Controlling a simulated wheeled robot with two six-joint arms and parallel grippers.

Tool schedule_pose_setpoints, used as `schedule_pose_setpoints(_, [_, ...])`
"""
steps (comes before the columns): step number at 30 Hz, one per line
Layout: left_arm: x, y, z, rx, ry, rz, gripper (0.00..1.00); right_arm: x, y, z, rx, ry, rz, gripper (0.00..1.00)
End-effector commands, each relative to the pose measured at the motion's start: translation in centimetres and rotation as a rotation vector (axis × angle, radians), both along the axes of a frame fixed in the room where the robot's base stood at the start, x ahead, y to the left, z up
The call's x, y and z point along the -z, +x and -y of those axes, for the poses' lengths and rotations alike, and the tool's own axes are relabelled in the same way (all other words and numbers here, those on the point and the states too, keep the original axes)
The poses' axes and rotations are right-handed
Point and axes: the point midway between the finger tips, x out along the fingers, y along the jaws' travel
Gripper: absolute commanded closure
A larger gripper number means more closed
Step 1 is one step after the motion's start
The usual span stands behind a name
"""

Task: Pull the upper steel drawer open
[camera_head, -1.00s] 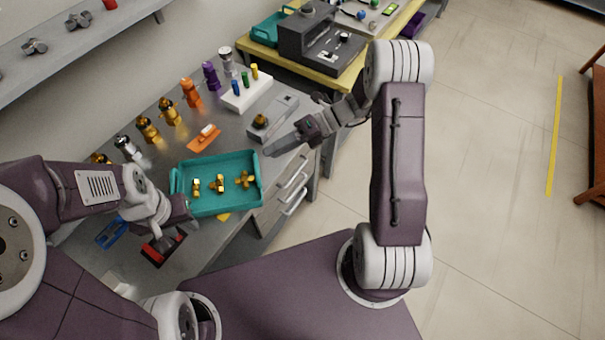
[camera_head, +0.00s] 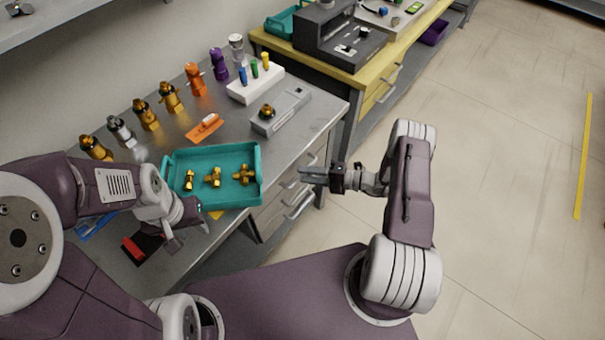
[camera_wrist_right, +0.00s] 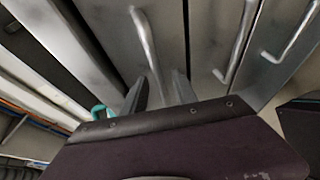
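The steel drawers sit under the right side of the grey steel table (camera_head: 225,120). In the right wrist view, the upper drawer's bar handle (camera_wrist_right: 145,40) is nearest the tabletop side. Other handles (camera_wrist_right: 237,42) lie to its right. The drawers look shut. My right gripper (camera_head: 303,174) is in front of the drawer fronts in the head view. In the wrist view its two fingers (camera_wrist_right: 157,85) stand apart, pointing at the upper handle, whose near end shows between them. Contact cannot be told. My left gripper (camera_head: 190,228) hangs over the table's front edge; its opening is unclear.
A teal tray (camera_head: 210,202) with several brass fittings sits above the drawers. A grey device (camera_head: 281,112) and a white block with coloured pegs (camera_head: 255,86) stand behind. A yellow-topped table (camera_head: 372,67) is beyond. The floor to the right is clear.

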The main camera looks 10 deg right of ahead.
Motion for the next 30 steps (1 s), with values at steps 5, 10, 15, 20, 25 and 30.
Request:
schedule_pose_setpoints(5, [-0.03, 0.0, 0.0, 0.0, 0.0, 0.0, 0.64, 0.32, 0.75, -1.39, -0.001, -0.001, -0.001, 0.66])
schedule_pose_setpoints(10, [-0.02, -0.01, 0.0, 0.0, 0.0, 0.0, 0.64, 0.35, 0.83, -1.48, 0.001, -0.001, 0.0, 0.66])
schedule_pose_setpoints(15, [-0.02, -0.01, 0.0, 0.0, 0.0, 0.0, 0.64, 0.34, 0.82, -1.46, 0.0, -0.001, 0.0, 0.94])
schedule_pose_setpoints(20, [-0.02, -0.01, 0.0, 0.0, 0.0, 0.0, 0.64, 0.35, 0.82, -1.45, 0.0, -0.001, 0.0, 1.0])
schedule_pose_setpoints(25, [-0.02, -0.01, 0.0, 0.0, 0.0, 0.0, 0.64, 0.35, 0.81, -1.44, 0.0, -0.001, 0.0, 1.0])
schedule_pose_setpoints(30, [-0.02, -0.01, 0.0, 0.0, 0.0, 0.0, 0.64, 0.35, 0.81, -1.43, 0.0, -0.001, 0.0, 1.0])
